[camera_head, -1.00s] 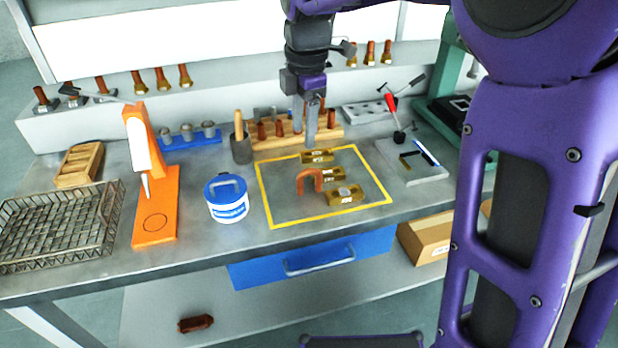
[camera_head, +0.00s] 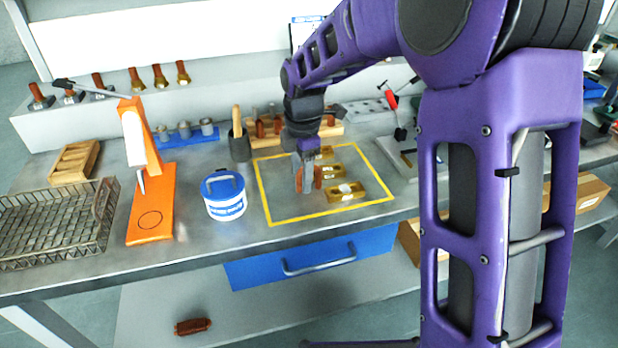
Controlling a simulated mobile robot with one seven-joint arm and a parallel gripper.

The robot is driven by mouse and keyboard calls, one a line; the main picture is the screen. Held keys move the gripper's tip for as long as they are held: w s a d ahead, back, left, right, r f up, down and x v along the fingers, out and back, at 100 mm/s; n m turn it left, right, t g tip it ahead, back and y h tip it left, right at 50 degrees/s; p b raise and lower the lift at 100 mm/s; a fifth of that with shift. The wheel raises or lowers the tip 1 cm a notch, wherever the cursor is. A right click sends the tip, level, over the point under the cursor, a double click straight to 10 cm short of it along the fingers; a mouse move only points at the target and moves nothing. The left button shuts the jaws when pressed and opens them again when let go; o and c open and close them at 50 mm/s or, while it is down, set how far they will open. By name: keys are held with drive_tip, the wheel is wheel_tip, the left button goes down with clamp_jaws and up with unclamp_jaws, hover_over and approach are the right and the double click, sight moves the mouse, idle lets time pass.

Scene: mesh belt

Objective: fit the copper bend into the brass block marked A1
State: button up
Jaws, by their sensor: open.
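The copper bend (camera_head: 318,176) stands on the bench inside the yellow outline, mostly hidden behind my gripper (camera_head: 305,187). My gripper points down at the bend with its jaws open; I cannot tell whether the fingers straddle or touch it. Several brass blocks stand to its right and behind: a near one (camera_head: 345,191), a middle one (camera_head: 333,171) and a far one (camera_head: 326,152), partly covered by my arm. The blocks carry small pale labels too small to read, so I cannot tell which is A1.
A white tub with a blue lid (camera_head: 226,203) and an orange press (camera_head: 152,210) stand to the left, with a wire basket (camera_head: 105,225) beyond. A wooden rack (camera_head: 335,131) of copper pieces is behind. The yellow outline's (camera_head: 268,205) front left is clear.

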drive_tip(key=shift+f, duration=0.25)
drive_tip(key=shift+c, duration=0.2)
drive_tip(key=shift+r, duration=0.1)
clamp_jaws()
